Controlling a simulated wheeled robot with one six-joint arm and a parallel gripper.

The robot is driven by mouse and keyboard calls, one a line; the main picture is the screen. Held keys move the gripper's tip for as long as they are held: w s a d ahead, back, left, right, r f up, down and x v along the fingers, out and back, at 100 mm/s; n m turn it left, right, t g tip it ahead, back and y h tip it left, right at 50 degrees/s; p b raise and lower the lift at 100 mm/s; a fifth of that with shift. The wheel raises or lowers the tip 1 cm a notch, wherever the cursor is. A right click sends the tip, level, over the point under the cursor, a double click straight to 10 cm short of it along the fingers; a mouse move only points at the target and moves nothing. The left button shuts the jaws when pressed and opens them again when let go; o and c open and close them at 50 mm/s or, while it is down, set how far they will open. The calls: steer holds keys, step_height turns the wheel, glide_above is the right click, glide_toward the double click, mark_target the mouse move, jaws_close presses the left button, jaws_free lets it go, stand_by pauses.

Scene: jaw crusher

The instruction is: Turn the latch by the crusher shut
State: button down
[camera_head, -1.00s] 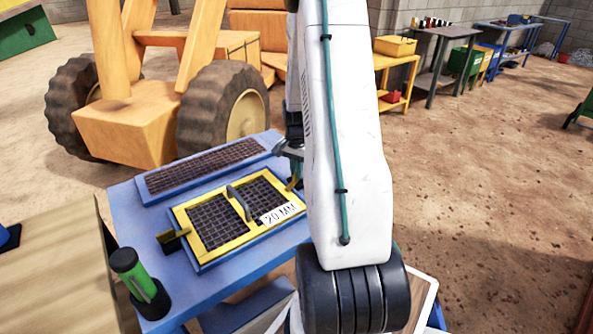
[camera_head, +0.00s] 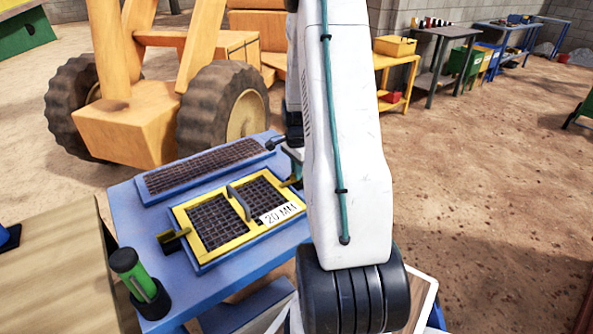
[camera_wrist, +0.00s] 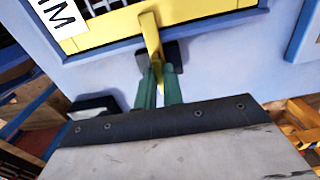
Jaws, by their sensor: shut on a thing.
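A yellow latch (camera_wrist: 151,36) on a dark base stands at the edge of a yellow-framed mesh screen (camera_wrist: 105,27). My gripper (camera_wrist: 158,72) has green fingers closed around the latch's near end. The latch's far end reaches across the yellow frame's edge in the wrist view. In the head view the latch (camera_head: 289,183) shows small at the screen's right end, and my gripper (camera_head: 293,157) is partly hidden behind my white arm. A second yellow latch (camera_head: 173,240) sits at the screen's left end and sticks out from the frame.
The screen lies on a blue table (camera_head: 134,211), marked "20 MM". A dark mesh strip (camera_head: 205,165) lies behind it. A green-and-black cylinder (camera_head: 138,280) stands at the table's front left corner. A large orange wheeled machine (camera_head: 130,125) stands behind.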

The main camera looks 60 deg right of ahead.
steer(key=c, duration=1.5)
jaws_free()
steer(key=shift+r, duration=0.15)
step_height(320, 180, up, 8)
steer(key=shift+f, duration=0.2)
